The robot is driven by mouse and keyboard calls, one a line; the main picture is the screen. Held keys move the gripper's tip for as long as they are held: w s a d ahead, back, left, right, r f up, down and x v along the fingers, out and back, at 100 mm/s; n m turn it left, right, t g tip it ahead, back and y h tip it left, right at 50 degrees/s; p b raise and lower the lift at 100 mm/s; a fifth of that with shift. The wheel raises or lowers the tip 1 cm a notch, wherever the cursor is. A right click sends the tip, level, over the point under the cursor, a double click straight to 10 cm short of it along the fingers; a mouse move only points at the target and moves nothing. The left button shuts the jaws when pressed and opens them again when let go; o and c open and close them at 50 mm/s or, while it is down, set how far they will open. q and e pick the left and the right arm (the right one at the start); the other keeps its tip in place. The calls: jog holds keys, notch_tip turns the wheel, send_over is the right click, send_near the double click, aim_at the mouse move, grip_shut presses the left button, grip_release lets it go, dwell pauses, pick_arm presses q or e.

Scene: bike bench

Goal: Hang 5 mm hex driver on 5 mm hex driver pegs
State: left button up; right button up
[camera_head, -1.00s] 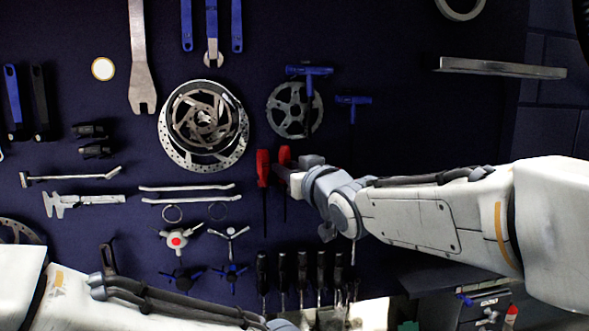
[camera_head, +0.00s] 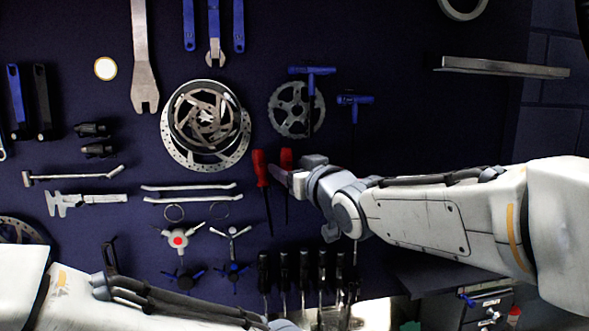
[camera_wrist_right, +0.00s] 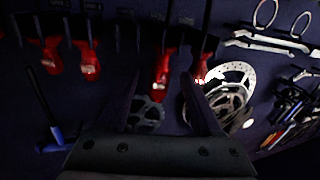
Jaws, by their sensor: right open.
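Two red-handled drivers hang on the dark wall panel in the head view: a left one (camera_head: 260,168) and a right one (camera_head: 286,159). I cannot read a size, so I cannot tell which is the 5 mm hex driver. The left one is tilted, its shaft slanting down to the right. My right gripper (camera_head: 282,174) is open at the right driver's handle. In the right wrist view, my open fingers (camera_wrist_right: 163,92) lie either side of one red handle (camera_wrist_right: 161,78), and a tilted red handle (camera_wrist_right: 204,66) is close to the right finger. The pegs are hidden or too small. My left gripper is out of view.
Blue T-handle tools (camera_head: 355,100) and a chainring (camera_head: 290,112) hang just above. Several black-handled drivers (camera_head: 283,272) hang below. Brake rotors (camera_head: 205,125) hang to the left. More red handles (camera_wrist_right: 88,62) show at left in the wrist view. A metal shelf (camera_head: 500,67) juts out upper right.

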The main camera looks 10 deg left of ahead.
jog(key=b+v, duration=0.3)
jog(key=v, duration=0.7)
jog(key=w+d+f+m+g+h, duration=0.2)
jog(key=d+f+h, duration=0.2)
jog(key=d+f, duration=0.5)
jog(key=w+d+f+m+g+h, duration=0.15)
jog(key=d+f+h, duration=0.3)
jog(key=f, duration=0.85)
jog(key=s+d+f+m+g+h, duration=0.1)
jog(key=s+d+f+m+g, duration=0.15)
jog(key=s+d+f, duration=0.35)
jog(key=s+d+f+m+g+h, duration=0.1)
jog(key=s+d+f+g, duration=0.15)
jog(key=d+f, duration=0.4)
jog(key=s+d+f+m+g, duration=0.1)
jog(key=s+f+g, duration=0.2)
jog(key=s+f, duration=0.35)
jog(key=s+a+r+n+g, duration=0.1)
jog(key=s+a+r+n, duration=0.2)
jog(key=s+a, duration=0.3)
jog(key=s+a+r+n+g, duration=0.1)
jog(key=s+a+r+n, duration=0.2)
jog(key=s+a, duration=0.4)
jog(key=shift+s+a+n+g, duration=0.25)
jog(key=shift+a+n+g, duration=0.15)
jog(key=shift+n, duration=0.3)
